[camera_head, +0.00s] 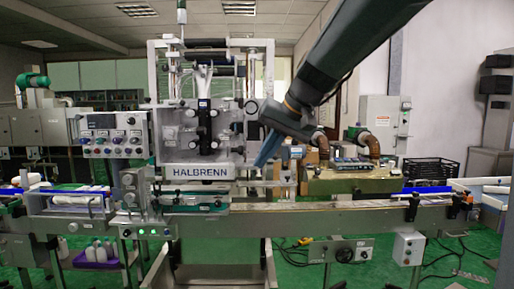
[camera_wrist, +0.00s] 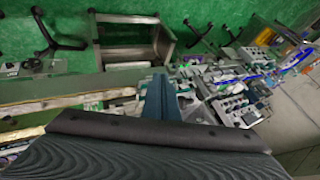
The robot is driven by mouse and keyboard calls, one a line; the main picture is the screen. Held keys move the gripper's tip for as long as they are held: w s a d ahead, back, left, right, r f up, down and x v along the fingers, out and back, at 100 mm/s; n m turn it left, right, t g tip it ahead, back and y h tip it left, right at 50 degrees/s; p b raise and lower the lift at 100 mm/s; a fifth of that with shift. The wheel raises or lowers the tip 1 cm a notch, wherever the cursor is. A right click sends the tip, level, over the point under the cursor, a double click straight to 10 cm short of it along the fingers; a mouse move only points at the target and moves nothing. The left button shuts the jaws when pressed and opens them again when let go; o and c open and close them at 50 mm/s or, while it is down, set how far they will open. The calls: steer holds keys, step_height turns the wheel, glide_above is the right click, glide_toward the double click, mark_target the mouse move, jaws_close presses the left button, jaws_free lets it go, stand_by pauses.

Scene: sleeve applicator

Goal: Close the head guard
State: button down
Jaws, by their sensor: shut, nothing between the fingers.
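The sleeve applicator (camera_head: 200,172) stands in the middle of the head view, with a HALBRENN plate across its front. A clear panel (camera_head: 173,138), which looks like the head guard, covers the head mechanism above that plate. I cannot tell for certain whether it stands open or shut. My gripper (camera_head: 258,163) points down just right of the head, its blue fingers together and empty. In the head view it overlaps the machine's right edge; contact cannot be told. In the wrist view the fingers (camera_wrist: 157,80) show closed together, above the machine and conveyor.
A conveyor (camera_head: 340,214) runs along the front to the right. A control box with knobs (camera_head: 112,134) sits left of the head. A tan unit with brown hoses (camera_head: 345,180) stands behind the conveyor at right. Green floor shows below.

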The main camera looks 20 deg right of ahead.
mark_target(231, 183)
steer(key=shift+w+a+f+p, duration=0.4)
steer(key=shift+w+a+f, duration=0.25)
steer(key=shift+a, duration=0.25)
steer(key=shift+w+a+f+p, duration=0.45)
steer(key=shift+w+a+f, duration=0.2)
steer(key=shift+a, duration=0.2)
steer(key=shift+w+a+f+p, duration=0.4)
steer(key=shift+w+a+f, duration=0.25)
steer(key=shift+a, duration=0.25)
